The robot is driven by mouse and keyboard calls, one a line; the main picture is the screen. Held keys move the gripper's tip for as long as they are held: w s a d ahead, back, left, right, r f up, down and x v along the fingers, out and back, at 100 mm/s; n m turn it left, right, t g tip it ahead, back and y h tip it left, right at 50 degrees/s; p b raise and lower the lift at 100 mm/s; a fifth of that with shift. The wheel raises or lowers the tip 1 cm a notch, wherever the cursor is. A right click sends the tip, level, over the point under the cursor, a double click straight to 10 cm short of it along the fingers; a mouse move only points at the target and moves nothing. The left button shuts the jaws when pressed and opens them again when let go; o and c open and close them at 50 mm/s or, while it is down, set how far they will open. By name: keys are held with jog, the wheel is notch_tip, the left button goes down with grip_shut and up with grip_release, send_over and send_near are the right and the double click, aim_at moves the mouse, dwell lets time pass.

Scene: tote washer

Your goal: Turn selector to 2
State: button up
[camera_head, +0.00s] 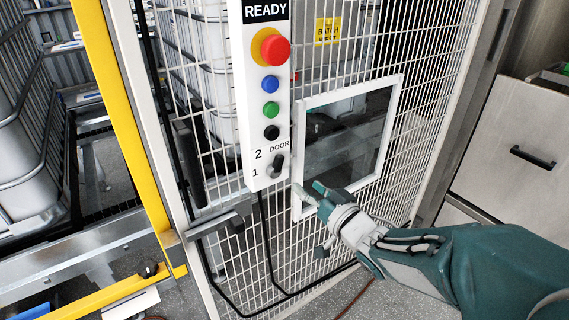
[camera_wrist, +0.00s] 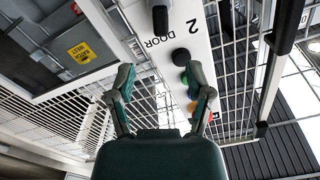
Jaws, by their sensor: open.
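The selector (camera_head: 276,166) is a dark knob low on the white control panel (camera_head: 245,90), under the word DOOR, with the labels 2 and 1 at its left. The knob looks roughly upright and slightly tilted; I cannot tell for sure which number it points at.
Above the selector are a black button (camera_head: 271,132), a green button (camera_head: 270,110), a blue button (camera_head: 269,84) and a red emergency stop (camera_head: 276,50). A white-framed window (camera_head: 299,160) is right of the panel. Wire mesh and a door handle (camera_head: 222,221) lie close by.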

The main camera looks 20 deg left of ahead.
aim_at(281, 164)
jog(key=x, duration=1)
jog(key=shift+w, duration=0.1)
grip_shut()
